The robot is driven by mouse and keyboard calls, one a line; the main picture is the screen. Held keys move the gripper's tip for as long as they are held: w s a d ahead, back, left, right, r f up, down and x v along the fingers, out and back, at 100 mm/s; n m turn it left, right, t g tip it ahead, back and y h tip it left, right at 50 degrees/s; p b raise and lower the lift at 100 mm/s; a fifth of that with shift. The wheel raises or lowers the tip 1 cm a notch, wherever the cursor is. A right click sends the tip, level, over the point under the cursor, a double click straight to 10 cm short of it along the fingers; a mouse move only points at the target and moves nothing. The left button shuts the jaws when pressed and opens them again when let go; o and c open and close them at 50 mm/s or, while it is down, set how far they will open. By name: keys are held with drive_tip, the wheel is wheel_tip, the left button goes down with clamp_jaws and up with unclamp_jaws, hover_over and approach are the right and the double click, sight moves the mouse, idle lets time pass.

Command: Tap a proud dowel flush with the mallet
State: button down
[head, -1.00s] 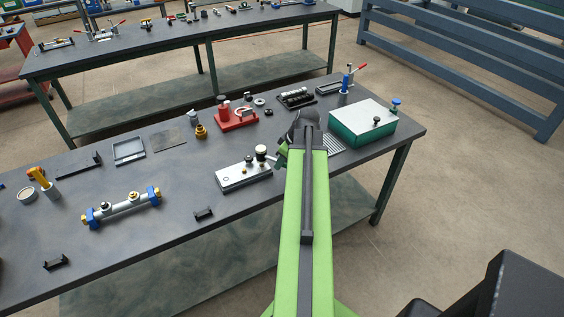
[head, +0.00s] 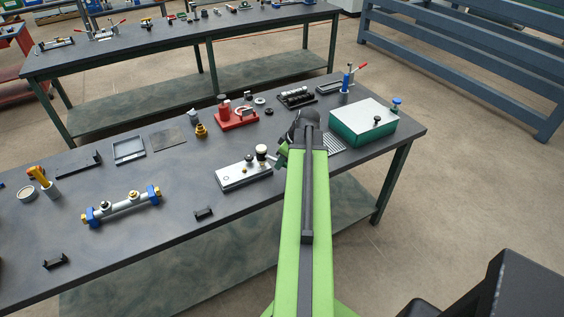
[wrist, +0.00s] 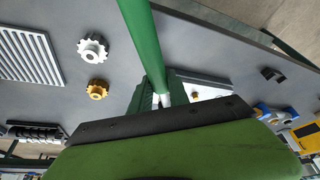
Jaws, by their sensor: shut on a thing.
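My gripper (head: 280,158) is at the end of my green arm, over the right end of a silver block (head: 232,179) on the near table. It is shut on the mallet, whose dark head with a pale face (head: 262,151) shows just left of the jaws, at the block's right end. Whether the head touches the block or a dowel cannot be told. Small dark and brass-coloured tops stand on the block, one of them a brassy peg (head: 244,171).
A green box with a pale lid (head: 362,121) stands right of my arm. A red fixture (head: 236,119) is behind the block. A tube in blue clamps (head: 122,206) and a black bracket (head: 204,213) lie left. Two gears, white (wrist: 92,48) and yellow (wrist: 97,89), lie near a ribbed plate (wrist: 30,58).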

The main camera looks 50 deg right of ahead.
drive_tip(key=shift+r+p, duration=2.2)
drive_tip(key=shift+r, duration=0.65)
drive_tip(key=shift+f, duration=0.15)
